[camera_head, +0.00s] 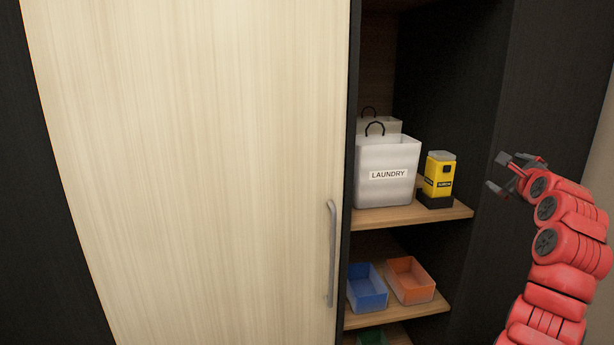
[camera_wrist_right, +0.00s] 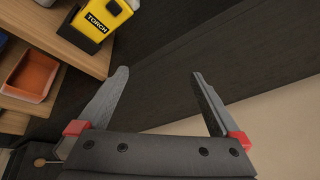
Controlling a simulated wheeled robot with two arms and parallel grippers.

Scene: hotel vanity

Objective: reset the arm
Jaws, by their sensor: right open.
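My right arm, red, comes in from the lower right in the head view. Its gripper (camera_head: 500,173) is at the right of the open shelves, in front of the dark side panel. In the right wrist view the two fingers (camera_wrist_right: 160,100) are spread apart with nothing between them. The yellow torch (camera_head: 440,174) stands in a black base on the upper shelf, left of the gripper and apart from it. The torch also shows at the top left of the right wrist view (camera_wrist_right: 98,18). My left gripper does not show.
White laundry bags (camera_head: 388,188) stand on the upper shelf (camera_head: 408,214) beside the torch. A blue bin (camera_head: 367,290) and an orange bin (camera_head: 410,282) sit on the shelf below. A pale wooden door (camera_head: 200,170) with a metal handle (camera_head: 331,255) covers the left.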

